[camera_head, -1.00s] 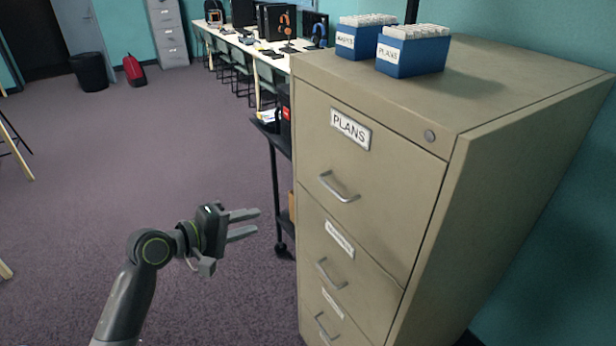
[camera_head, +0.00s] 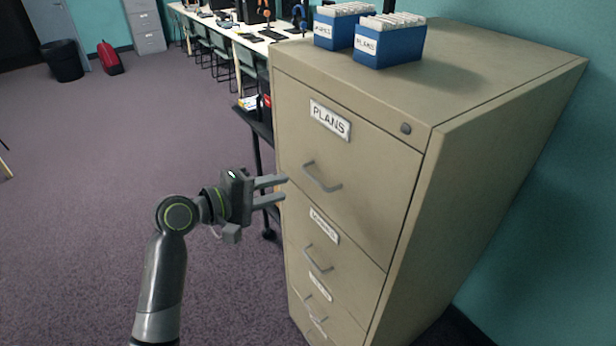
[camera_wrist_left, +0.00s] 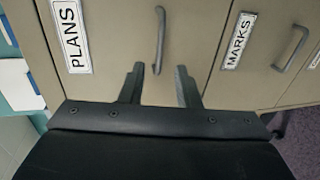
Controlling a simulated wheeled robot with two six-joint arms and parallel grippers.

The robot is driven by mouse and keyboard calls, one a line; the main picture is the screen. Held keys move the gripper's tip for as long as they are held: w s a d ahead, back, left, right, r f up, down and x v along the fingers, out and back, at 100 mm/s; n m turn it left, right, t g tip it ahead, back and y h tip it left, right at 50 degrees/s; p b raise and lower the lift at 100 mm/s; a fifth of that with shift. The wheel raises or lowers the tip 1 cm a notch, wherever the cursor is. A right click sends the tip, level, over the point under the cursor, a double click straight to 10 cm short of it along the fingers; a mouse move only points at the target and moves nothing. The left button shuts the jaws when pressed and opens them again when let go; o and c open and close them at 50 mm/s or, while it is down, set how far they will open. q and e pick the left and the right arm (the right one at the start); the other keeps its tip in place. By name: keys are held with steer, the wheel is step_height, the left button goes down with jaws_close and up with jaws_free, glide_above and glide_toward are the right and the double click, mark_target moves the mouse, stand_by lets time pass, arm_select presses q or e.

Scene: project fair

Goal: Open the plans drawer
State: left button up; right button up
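The tan filing cabinet has a top drawer (camera_head: 345,165) with a label reading PLANS (camera_head: 330,119) and a metal bar handle (camera_head: 321,178). The drawer looks shut, flush with the cabinet front. My left gripper (camera_head: 284,189) is open and empty, to the left of the handle and pointing toward it. In the left wrist view, the fingers (camera_wrist_left: 160,85) stand apart, with the plans handle (camera_wrist_left: 160,40) ahead, between their tips in the picture. I see no contact with the handle. My right gripper is in no view.
Below is a drawer labelled MARKS (camera_wrist_left: 240,40) with its own handle (camera_head: 317,260), and another drawer lower. Two blue card boxes (camera_head: 388,47) stand on the cabinet. A dark cart (camera_head: 258,128) stands behind my gripper. Carpet to the left is open.

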arm_select(q)
steer(key=p+x, duration=0.1)
steer(key=x, duration=0.7)
steer(key=shift+w+d, duration=0.2)
steer(key=shift+d, duration=0.05)
steer(key=shift+f, duration=0.1)
steer(key=shift+c, duration=0.2)
jaws_close()
